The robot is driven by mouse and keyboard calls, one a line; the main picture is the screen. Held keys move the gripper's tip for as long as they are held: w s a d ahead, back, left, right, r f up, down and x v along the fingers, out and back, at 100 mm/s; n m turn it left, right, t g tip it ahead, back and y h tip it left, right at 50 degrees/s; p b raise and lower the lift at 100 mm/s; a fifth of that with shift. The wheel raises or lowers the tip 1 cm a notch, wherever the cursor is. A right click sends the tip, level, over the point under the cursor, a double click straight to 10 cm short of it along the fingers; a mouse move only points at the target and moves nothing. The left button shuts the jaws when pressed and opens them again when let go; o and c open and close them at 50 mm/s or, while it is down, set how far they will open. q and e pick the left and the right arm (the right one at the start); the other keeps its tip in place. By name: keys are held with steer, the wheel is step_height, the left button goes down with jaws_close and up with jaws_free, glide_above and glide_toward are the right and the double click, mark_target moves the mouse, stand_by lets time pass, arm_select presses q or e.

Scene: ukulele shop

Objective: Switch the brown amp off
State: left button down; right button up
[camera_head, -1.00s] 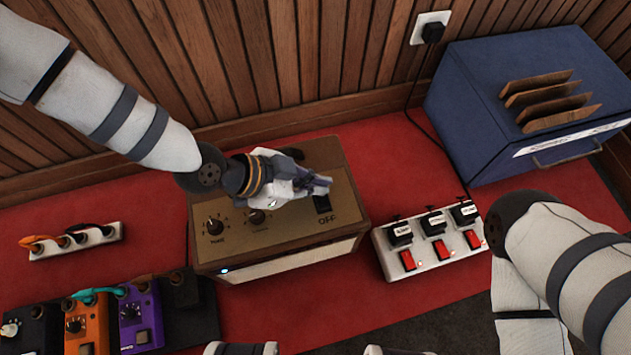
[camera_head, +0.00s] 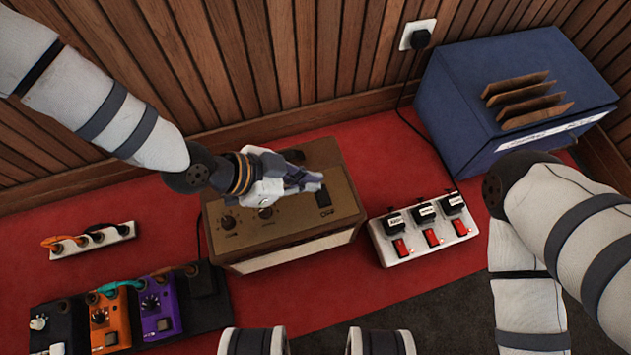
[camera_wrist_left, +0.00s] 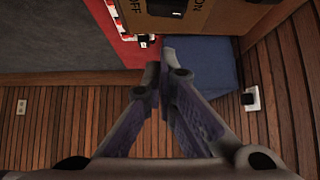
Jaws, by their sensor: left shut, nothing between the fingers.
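The brown amp (camera_head: 285,232) stands on the red carpet, with knobs and a black power switch (camera_head: 323,198) on its top panel. The switch has an OFF label on its near side in the head view. No lit lamp shows on the amp's front. My left gripper (camera_head: 318,182) is shut and empty above the panel, its tips just behind the switch. Whether they touch the panel I cannot tell. In the left wrist view the amp (camera_wrist_left: 220,18) is at the top edge, with the switch (camera_wrist_left: 165,9) partly cut off. My right gripper is not in view.
A white switch box (camera_head: 425,238) with plugs and red switches stands right of the amp. A blue box (camera_head: 470,110) holding cardboard pieces is at the back right. A pedalboard (camera_head: 215,318) and a power strip (camera_head: 90,241) lie left. The wooden wall is close behind.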

arm_select(q)
steer(key=p+v, duration=0.1)
steer(key=v, duration=0.5)
steer(key=shift+s+r+p, duration=0.25)
steer(key=shift+p, duration=0.1)
steer(key=shift+a, duration=0.1)
